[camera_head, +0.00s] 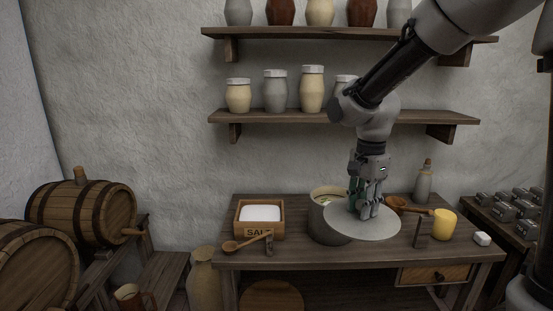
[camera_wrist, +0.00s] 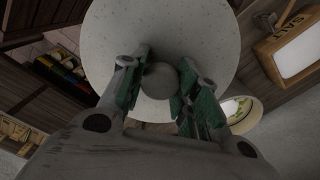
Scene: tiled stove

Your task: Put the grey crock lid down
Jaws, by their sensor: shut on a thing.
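The grey crock lid (camera_head: 345,226) is a flat round disc in the head view, held level above the front of the table and partly in front of the crock (camera_head: 326,192). My gripper (camera_head: 366,208) points down at the lid's middle. In the wrist view the lid (camera_wrist: 205,25) fills the upper middle, and my gripper (camera_wrist: 160,85) is shut on its round knob (camera_wrist: 160,80). The crock is grey with an open top and pale contents, and its right part is hidden by the lid. Its open mouth also shows in the wrist view (camera_wrist: 240,108).
The salt box (camera_head: 259,233) and a wooden spoon (camera_head: 243,243) lie left of the crock on the table (camera_head: 300,261). A yellow cup (camera_head: 443,224), a white block (camera_head: 482,239) and a grey bottle (camera_head: 423,184) stand at the right. Shelves with jars (camera_head: 312,90) hang behind.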

